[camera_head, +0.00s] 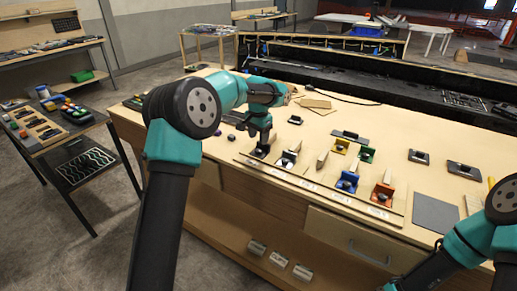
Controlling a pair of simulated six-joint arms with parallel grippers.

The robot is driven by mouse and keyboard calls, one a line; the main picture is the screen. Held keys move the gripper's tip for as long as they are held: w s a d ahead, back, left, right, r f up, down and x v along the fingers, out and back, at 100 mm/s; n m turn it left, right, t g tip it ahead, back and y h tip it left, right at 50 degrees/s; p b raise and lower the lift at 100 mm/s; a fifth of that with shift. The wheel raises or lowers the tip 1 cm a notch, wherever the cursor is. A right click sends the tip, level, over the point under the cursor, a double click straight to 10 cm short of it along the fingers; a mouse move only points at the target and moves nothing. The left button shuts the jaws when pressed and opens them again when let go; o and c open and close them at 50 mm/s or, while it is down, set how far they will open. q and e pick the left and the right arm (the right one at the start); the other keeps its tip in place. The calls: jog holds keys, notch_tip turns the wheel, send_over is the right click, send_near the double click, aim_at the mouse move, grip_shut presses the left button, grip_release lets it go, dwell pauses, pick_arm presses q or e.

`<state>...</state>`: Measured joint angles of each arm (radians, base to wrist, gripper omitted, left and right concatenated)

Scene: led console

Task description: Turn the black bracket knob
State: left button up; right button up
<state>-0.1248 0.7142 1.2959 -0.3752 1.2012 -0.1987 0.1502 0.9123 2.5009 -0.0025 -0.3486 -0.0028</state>
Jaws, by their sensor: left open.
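My left gripper (263,142) points down over the black bracket (259,153) at the left end of the row on the workbench. Its fingers are open and close around or just above the bracket's knob. The knob is mostly hidden by the gripper, so I cannot tell whether the fingers touch it. My right arm comes in at the lower right, and its gripper is out of the frame.
A grey mat (435,212) lies farther right on the workbench (320,118).

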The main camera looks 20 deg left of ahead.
aim_at(258, 150)
pick_arm(q)
notch_tip(258, 150, down, 6)
jog(key=shift+r, duration=0.1)
dwell(0.4)
jog(key=c, duration=1)
